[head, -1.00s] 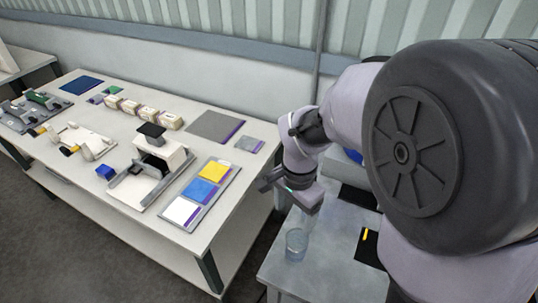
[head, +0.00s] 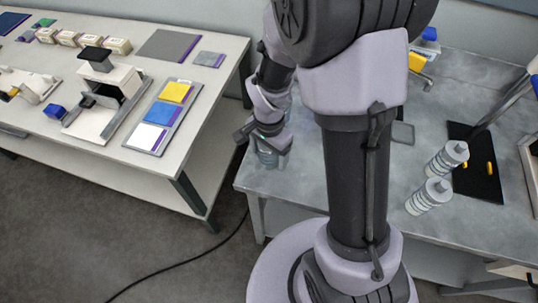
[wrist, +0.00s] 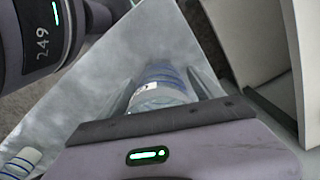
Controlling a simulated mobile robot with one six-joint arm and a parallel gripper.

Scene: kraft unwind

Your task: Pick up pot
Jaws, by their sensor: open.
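A small translucent bluish container, which seems to be the pot (head: 267,157), stands on the grey table near its left edge in the head view, partly hidden by my gripper. In the wrist view the pot (wrist: 160,98) shows as a pale cylinder with blue bands and a small light label. My gripper (head: 262,137) is open right above and around it. In the wrist view the fingers (wrist: 165,84) lie on either side of the pot; I cannot tell whether they touch it.
Two white bottles (head: 437,177) and a black mat (head: 475,165) are on the right of the grey table (head: 300,175). A white workbench (head: 190,140) with coloured pads stands to the left across a floor gap. A cable (head: 180,265) lies on the floor.

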